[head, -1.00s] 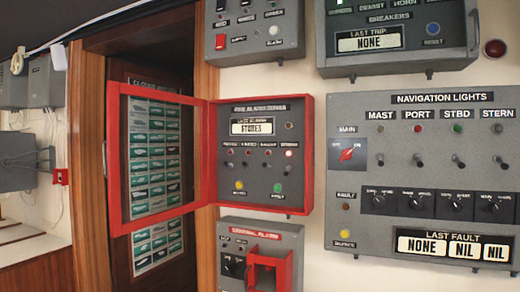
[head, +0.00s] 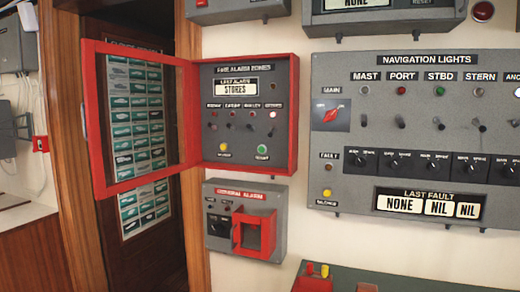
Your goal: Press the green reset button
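The green reset button (head: 262,150) is at the lower right of the fire alarm zones panel (head: 283,112), a grey box with a red frame. The panel's red-framed door (head: 88,130) stands swung open to the left. The last alarm display (head: 236,87) reads "STORES". A yellow button (head: 223,147) sits left of the green one. Above them is a row of small toggle switches, with a bright lamp at the right end. Neither of my grippers is in view.
Below is the general alarm box (head: 217,196) with a red guard (head: 254,235). The navigation lights panel (head: 345,70) fills the right wall. A green-grey surface (head: 420,283) with a red block (head: 312,283) shows at the bottom edge. A wooden doorway (head: 70,210) is left.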

